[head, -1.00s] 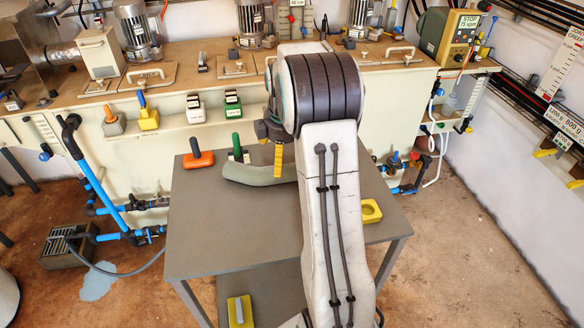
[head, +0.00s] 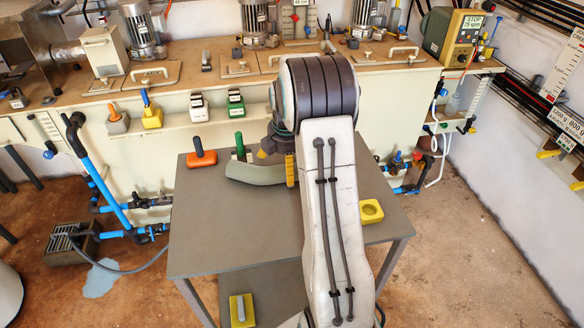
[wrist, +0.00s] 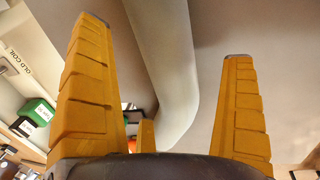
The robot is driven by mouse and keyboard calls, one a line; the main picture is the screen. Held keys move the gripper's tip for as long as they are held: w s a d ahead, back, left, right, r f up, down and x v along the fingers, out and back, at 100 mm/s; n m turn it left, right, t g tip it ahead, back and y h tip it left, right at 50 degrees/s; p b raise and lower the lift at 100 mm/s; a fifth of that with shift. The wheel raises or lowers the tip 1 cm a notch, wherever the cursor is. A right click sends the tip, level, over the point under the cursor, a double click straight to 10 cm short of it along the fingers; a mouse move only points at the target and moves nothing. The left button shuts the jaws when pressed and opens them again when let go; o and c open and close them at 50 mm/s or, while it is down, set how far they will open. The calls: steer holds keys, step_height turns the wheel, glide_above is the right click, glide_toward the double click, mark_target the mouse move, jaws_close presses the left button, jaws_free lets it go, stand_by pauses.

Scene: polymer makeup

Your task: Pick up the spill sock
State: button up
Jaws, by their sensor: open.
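The spill sock (head: 254,173) is a grey-green curved tube lying on the grey table (head: 235,235), near its far edge. Its right part is hidden behind my gripper and arm in the head view. My gripper (head: 278,168) has yellow fingers and is at the right part of the sock, pointing down. In the wrist view the fingers of my gripper (wrist: 163,42) are spread wide apart. The sock (wrist: 165,65) runs through the gap between them, with space on its right side. I cannot tell whether any finger touches it.
A yellow block with a hole (head: 371,211) is at the table's right edge. The table's front left is clear. A tank bench (head: 240,85) stands behind.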

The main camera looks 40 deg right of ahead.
steer(key=shift+w+d+f, duration=0.1)
steer(key=shift+w+f, duration=0.05)
steer(key=shift+f, duration=0.7)
steer(key=shift+w+d+f, duration=0.1)
steer(key=shift+w+f, duration=0.05)
steer(key=shift+f, duration=0.7)
steer(key=shift+c, duration=0.5)
steer(key=c, duration=1.2)
